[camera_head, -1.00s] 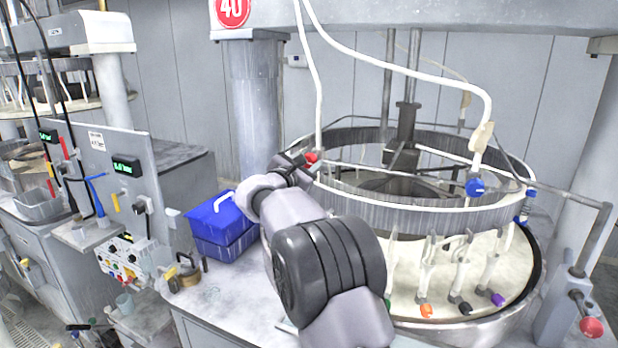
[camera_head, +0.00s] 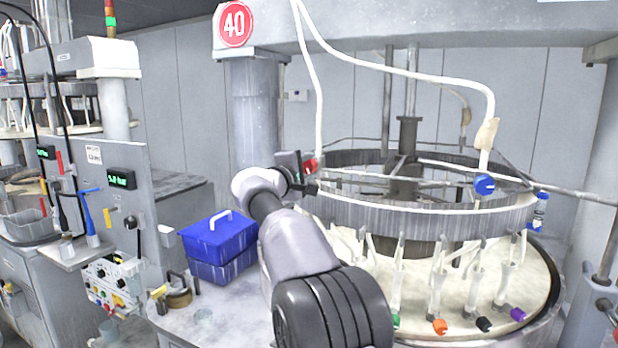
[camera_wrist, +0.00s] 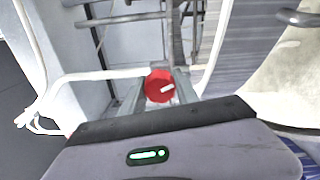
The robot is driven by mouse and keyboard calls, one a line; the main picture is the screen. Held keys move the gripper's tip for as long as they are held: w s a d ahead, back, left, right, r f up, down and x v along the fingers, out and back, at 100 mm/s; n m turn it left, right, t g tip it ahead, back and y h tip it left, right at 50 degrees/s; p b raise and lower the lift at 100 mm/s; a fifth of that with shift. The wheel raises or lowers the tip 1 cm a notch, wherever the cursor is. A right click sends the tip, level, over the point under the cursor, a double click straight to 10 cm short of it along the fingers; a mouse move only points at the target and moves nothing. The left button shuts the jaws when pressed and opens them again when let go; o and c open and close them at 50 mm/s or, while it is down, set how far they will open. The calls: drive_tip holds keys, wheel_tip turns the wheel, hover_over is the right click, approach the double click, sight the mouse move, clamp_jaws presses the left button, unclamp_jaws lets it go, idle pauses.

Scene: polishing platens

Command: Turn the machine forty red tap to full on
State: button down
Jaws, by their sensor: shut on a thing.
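The red tap (camera_head: 311,166) sits on the left side of the raised ring of machine forty, below a white hose. The round sign with 40 (camera_head: 233,24) is on the beam above. The tap's underside is hidden.
A blue tap (camera_head: 484,185) is on the right of the ring (camera_head: 420,218). Several coloured-tipped nozzles stand over the pale platen (camera_head: 520,275). A blue lidded box (camera_head: 218,240) and a padlock-shaped brass item (camera_head: 178,298) are on the bench left of my arm.

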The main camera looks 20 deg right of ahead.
drive_tip(key=shift+m+b, duration=1.2)
drive_tip(key=shift+m, duration=1)
drive_tip(key=c, duration=0.9)
unclamp_jaws()
drive_tip(key=shift+s+a+b, duration=0.2)
drive_tip(key=shift+a+b, duration=0.1)
drive_tip(key=b+v, duration=0.2)
drive_tip(key=v, duration=1.4)
drive_tip(key=shift+s+a, duration=0.25)
drive_tip(key=shift+s, duration=0.05)
